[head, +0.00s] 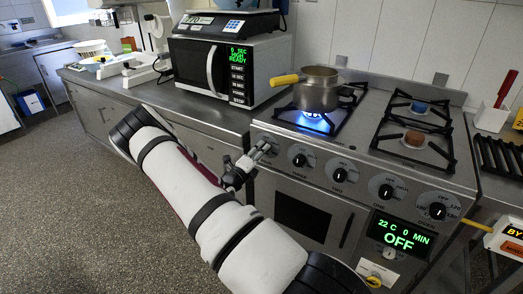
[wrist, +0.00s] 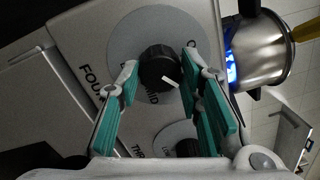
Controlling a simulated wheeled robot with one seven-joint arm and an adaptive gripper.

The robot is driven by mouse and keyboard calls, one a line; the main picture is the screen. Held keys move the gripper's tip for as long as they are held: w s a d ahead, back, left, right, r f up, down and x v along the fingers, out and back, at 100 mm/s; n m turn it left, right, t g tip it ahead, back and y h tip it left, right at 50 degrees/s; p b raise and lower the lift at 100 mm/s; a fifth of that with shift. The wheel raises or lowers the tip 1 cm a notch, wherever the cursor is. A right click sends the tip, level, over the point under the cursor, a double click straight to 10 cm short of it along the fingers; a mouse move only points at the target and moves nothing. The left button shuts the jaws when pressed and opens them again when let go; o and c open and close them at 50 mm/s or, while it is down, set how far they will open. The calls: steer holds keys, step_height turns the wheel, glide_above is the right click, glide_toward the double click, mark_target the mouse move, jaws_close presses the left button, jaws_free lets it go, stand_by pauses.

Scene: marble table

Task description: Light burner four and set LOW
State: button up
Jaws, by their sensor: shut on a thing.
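The burner-four knob (wrist: 156,66) is black with a white pointer line, on a grey dial with "FOUR" printed beside it. My gripper (wrist: 160,72) has its green-padded fingers on either side of this knob, shut on it. In the head view, my gripper (head: 262,152) is at the left end of the stove's knob row and hides that knob. A blue flame (head: 312,122) burns under a metal pot (head: 318,90) on the left side of the stovetop. The flame also shows in the wrist view (wrist: 231,68). The dial's setting words are partly hidden.
Knob three (head: 299,160) is just right of my gripper, with more knobs (head: 340,175) beyond it. The pot's yellow handle (head: 285,79) points left. The right burners (head: 414,138) show no flame. A microwave (head: 232,66) stands left, and the oven display (head: 398,241) reads OFF.

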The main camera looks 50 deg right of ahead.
steer(key=m+g+p, duration=0.1)
steer(key=m+p, duration=0.4)
steer(key=m, duration=0.8)
steer(key=m+p, duration=0.6)
steer(key=m, duration=0.7)
steer(key=shift+w+m+g, duration=0.2)
steer(key=shift+m+g, duration=0.2)
steer(key=o, duration=1.2)
steer(key=shift+c, duration=0.2)
steer(key=shift+a, duration=0.1)
steer(key=a, duration=1.1)
steer(key=shift+a, duration=0.4)
